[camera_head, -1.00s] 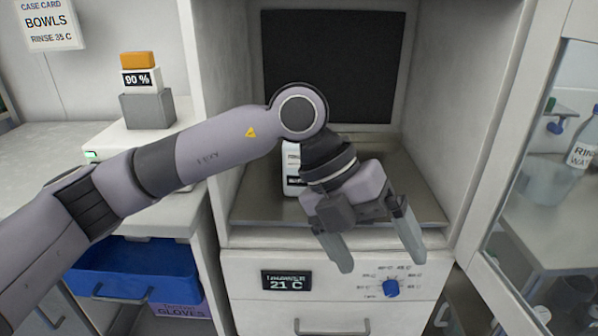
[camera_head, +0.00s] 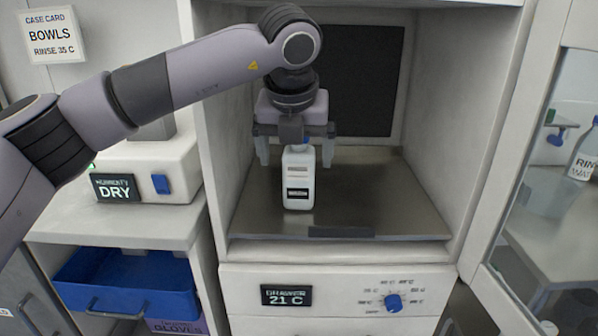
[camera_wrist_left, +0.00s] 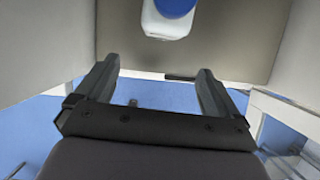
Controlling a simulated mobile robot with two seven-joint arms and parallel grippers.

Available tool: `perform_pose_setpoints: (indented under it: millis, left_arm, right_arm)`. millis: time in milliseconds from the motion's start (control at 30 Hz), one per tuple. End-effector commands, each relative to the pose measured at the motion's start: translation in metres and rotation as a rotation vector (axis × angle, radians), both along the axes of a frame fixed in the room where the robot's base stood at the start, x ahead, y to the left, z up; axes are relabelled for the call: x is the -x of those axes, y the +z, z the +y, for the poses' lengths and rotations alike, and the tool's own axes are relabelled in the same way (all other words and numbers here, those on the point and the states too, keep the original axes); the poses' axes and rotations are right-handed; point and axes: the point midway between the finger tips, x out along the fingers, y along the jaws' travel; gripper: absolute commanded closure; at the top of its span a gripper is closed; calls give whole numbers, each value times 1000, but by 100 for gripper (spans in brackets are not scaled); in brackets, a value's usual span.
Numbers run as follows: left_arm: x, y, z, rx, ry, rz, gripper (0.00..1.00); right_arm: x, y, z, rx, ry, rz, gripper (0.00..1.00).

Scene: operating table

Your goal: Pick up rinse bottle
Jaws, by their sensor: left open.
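A white rinse bottle (camera_head: 298,181) with dark label bands stands upright on the metal floor of the open warming cabinet. In the left wrist view, the bottle (camera_wrist_left: 166,24) shows at the top edge with its blue cap, partly cut off. My left gripper (camera_head: 296,158) is open and points down, above and around the bottle's top in the head view. Its fingers show on either side of the bottle. In the left wrist view the bottle lies beyond the open fingertips, with nothing between the fingers. I cannot tell how far apart they are in depth. My right gripper is not in view.
The cabinet's side walls and the dark back panel (camera_head: 360,80) bound the space. A dark strip (camera_head: 341,232) lies at the cabinet floor's front edge. A glass door (camera_head: 560,190) stands at the right. A blue drawer (camera_head: 128,280) is open at lower left.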

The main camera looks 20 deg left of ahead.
Motion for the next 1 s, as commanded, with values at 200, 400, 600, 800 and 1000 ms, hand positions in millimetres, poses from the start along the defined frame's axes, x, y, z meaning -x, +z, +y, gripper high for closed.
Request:
perform_pose_setpoints:
  millis: [200,400,600,800,1000]
  left_arm:
    - [-27,1,6,0,1,3,4]
    - [-45,0,10,0,0,2,4]
    - [-52,0,12,0,-1,1,4]
    - [-63,-20,15,0,-1,6,4]
    - [-73,-43,17,0,-2,2,4]
  right_arm:
    - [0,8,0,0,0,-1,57]
    - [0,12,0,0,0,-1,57]
    - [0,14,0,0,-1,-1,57]
    - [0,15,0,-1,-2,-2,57]
    - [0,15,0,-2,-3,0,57]
